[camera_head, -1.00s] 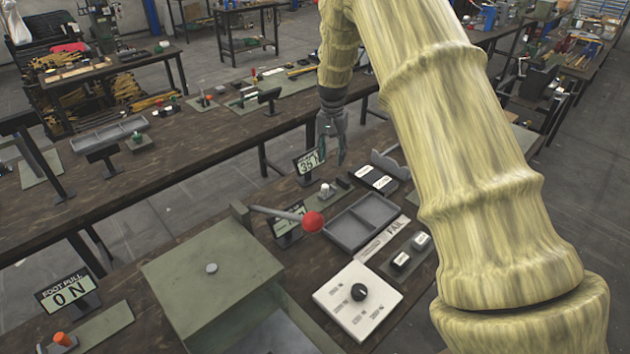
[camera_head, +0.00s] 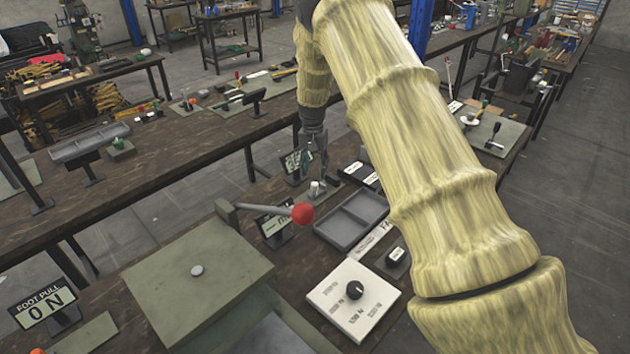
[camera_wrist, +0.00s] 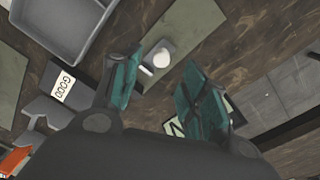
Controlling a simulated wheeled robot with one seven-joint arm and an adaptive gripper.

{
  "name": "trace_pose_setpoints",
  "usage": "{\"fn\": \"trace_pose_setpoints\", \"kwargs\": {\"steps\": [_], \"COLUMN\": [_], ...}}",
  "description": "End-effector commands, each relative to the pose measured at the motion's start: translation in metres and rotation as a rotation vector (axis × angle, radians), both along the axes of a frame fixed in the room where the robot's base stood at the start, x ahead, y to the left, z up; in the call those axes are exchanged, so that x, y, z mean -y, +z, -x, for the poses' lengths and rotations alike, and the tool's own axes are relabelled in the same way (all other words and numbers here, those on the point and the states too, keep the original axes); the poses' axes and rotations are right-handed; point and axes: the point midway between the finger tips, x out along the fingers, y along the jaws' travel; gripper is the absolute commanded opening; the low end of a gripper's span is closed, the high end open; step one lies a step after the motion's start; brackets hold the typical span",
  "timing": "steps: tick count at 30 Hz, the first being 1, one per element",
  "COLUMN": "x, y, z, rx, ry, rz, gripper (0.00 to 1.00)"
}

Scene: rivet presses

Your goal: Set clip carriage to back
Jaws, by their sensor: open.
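A small grey block with a white knob (camera_head: 316,187), which looks like the clip carriage, sits on a flat grey-green plate on the bench. My gripper (camera_head: 313,165) points down just above and behind the knob in the head view. Its two teal fingers (camera_wrist: 160,72) are apart, with nothing held between them. I cannot tell whether a finger touches the knob.
A grey divided tray (camera_head: 351,220), a white dial panel (camera_head: 353,299) and a lever with a red ball (camera_head: 302,214) are nearer. A card marked GOOD (camera_wrist: 65,86) lies left in the wrist view.

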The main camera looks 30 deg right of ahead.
Motion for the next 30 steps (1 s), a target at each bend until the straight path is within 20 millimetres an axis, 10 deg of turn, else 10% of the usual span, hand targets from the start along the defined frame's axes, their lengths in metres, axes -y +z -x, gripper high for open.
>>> {"fn": "trace_pose_setpoints", "kwargs": {"steps": [12,27,30], "x": [0.002,0.002,0.002], "y": [-0.053,-0.065,-0.065], "z": [0.0,0.001,0.001], "rx": [-0.004,-0.002,-0.002], "ry": [-0.001,0.0,0.0], "rz": [-0.001,-0.001,-0.001], "gripper": [0.44,0.44,0.26]}}
